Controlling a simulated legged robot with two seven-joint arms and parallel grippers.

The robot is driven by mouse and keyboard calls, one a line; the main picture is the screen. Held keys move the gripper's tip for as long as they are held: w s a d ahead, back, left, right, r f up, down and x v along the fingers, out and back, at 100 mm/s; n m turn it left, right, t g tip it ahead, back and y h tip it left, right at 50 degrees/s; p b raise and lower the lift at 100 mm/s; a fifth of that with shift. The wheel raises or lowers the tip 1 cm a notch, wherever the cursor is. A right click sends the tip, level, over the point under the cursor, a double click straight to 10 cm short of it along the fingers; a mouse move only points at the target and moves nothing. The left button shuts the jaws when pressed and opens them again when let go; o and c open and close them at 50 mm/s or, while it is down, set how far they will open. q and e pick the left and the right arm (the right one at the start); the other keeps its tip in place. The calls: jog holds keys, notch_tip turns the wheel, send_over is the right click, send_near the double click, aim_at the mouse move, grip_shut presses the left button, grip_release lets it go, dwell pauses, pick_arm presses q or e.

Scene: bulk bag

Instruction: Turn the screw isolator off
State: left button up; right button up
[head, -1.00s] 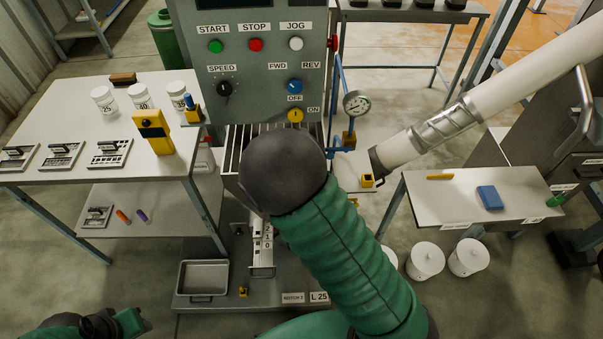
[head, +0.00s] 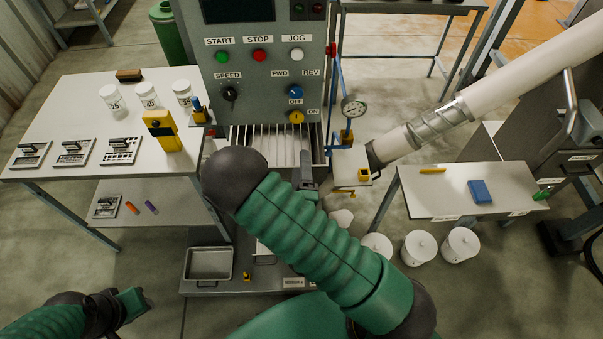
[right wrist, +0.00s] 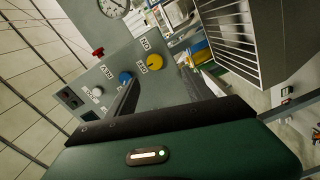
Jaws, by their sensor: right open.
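The screw isolator looks to be the yellow round knob (head: 296,116) low on the grey control panel (head: 225,60), with OFF above it and ON at its right. It also shows in the right wrist view (right wrist: 154,62); which way it points is too small to tell. My right gripper (head: 306,160) is open and empty, below and apart from the knob, in front of the slatted hopper. A dark finger (right wrist: 126,97) reaches toward the panel in the right wrist view. My left gripper (head: 125,302) is at the lower left, away from the panel; its jaws are unclear.
A blue selector (head: 294,91) sits just above the isolator. A blue pipe with a gauge (head: 353,107) stands right of the panel, near a large pale tube (head: 510,80). The slatted hopper (head: 262,142) lies under the panel. A table with jars (head: 90,90) is at left.

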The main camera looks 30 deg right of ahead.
pick_arm(q)
jog(key=shift+w+p+v, duration=0.25)
jog(key=shift+p+v, duration=0.75)
jog(key=shift+v, duration=0.2)
pick_arm(e)
jog(key=v, duration=0.3)
jog(key=shift+s+a, duration=0.25)
pick_arm(q)
jog(key=shift+a+r, duration=0.1)
jog(key=shift+r, duration=0.1)
